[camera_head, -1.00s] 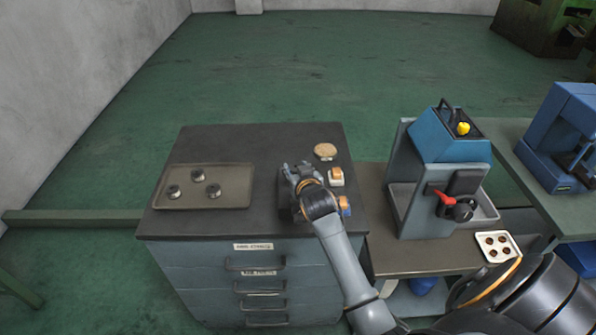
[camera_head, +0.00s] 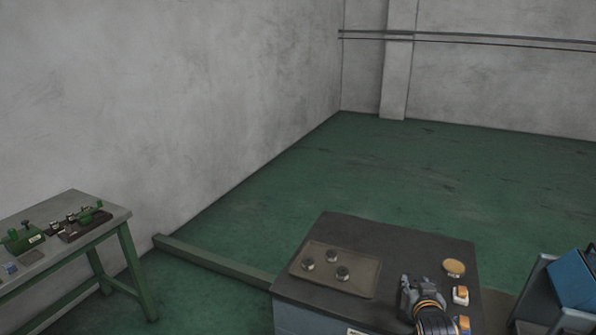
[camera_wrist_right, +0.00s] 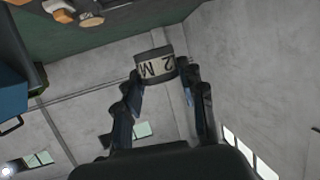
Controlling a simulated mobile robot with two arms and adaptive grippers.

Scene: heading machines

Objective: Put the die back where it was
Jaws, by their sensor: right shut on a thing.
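My right gripper (camera_head: 408,284) is above the cabinet top, to the right of the tray. In the right wrist view it is shut on a short cylindrical die (camera_wrist_right: 155,65), dark with a light band marked "M2", held between the fingertips. A shallow tray (camera_head: 363,280) lies on the cabinet top. Three small round dies stand on it: one at left (camera_head: 307,264), one at back (camera_head: 331,256) and one at front right (camera_head: 343,273). The held die is hard to make out in the head view. My left gripper is in neither current view.
The dark cabinet top (camera_head: 400,233) is clear behind the gripper. A round tan disc (camera_head: 454,267) and small white-and-orange items (camera_head: 460,294) are at its right. A green-legged workbench (camera_head: 112,216) with tools stands at left. A blue machine (camera_head: 575,275) is at the right edge.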

